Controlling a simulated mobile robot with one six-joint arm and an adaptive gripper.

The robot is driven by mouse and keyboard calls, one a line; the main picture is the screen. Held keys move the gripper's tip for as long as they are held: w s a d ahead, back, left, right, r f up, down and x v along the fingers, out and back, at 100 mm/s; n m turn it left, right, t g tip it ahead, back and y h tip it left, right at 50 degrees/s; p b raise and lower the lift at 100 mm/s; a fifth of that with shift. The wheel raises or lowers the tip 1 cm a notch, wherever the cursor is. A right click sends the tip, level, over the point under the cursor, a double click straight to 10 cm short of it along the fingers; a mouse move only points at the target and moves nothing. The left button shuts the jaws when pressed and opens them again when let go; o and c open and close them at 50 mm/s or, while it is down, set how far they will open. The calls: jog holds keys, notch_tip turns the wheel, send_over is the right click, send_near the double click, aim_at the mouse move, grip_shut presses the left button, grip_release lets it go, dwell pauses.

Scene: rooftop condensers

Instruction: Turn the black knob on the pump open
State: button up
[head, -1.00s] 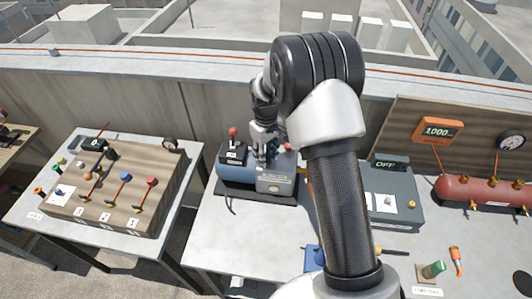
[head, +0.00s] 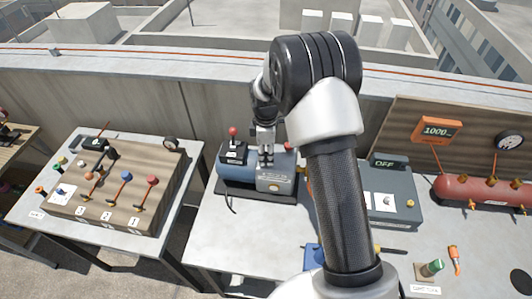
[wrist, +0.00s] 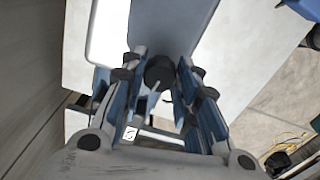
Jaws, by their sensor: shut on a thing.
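The pump (head: 238,172) stands on the middle table, a blue cylinder with a grey block (head: 276,183) at its right end. My gripper (head: 265,160) points down over that block. In the wrist view the black knob (wrist: 159,72) lies between the two fingertips of my gripper (wrist: 160,62), which are shut on it. The knob is hidden behind the fingers in the head view, and I cannot tell its turned angle.
A red-topped lever (head: 233,133) on a black box stands close left of my gripper. A grey box reading OFF (head: 392,207) is to the right, beyond my arm. A wooden valve board (head: 120,190) sits on the left table. The middle table's front left is clear.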

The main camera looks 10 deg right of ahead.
aim_at(266, 156)
jog(key=shift+n, duration=0.6)
jog(key=o, duration=1.1)
jog(key=shift+c, duration=0.2)
notch_tip(266, 156, up, 12)
dwell(0.3)
